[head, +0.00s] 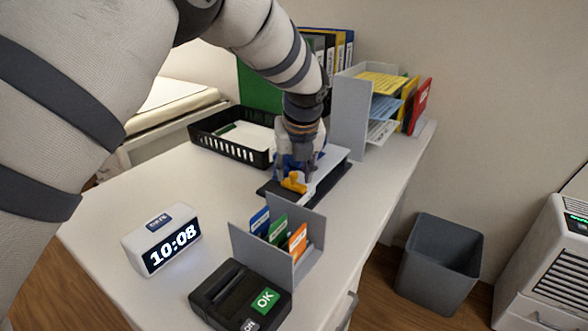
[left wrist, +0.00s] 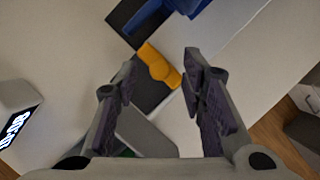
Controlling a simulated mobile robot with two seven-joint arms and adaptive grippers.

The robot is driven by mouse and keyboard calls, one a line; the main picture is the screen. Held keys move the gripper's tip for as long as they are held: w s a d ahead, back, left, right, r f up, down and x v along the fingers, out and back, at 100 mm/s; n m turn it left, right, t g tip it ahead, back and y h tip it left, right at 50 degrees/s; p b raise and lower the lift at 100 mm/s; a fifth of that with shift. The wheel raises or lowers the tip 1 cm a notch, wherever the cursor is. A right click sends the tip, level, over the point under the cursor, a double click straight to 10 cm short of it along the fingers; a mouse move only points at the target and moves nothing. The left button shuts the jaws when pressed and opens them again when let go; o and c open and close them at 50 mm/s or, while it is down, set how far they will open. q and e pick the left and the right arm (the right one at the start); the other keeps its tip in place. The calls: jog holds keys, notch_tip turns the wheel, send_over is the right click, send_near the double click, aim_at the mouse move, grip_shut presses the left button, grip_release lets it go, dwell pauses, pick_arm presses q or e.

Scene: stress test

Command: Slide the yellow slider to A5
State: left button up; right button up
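The yellow slider (head: 294,183) sits on a dark flat base (head: 334,184) that carries a blue part (head: 283,161) and a pale plate. My left gripper (head: 297,176) points down just over the slider. In the left wrist view, the gripper (left wrist: 160,60) is open and the slider (left wrist: 157,67) shows between the fingertips, nearer the left one. The fingers are not closed on it; I cannot tell whether either one touches it. No A5 marking is readable, and my arm and gripper hide part of the device. My right gripper is in neither view.
A grey card holder (head: 259,247) with coloured cards stands in front of the device. A clock (head: 160,239) and a black terminal with an OK key (head: 240,297) are nearer. A black tray (head: 207,131) and a grey file rack (head: 348,113) stand behind.

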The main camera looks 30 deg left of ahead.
pick_arm(q)
jog(key=v, duration=1.2)
jog(key=shift+d, duration=0.1)
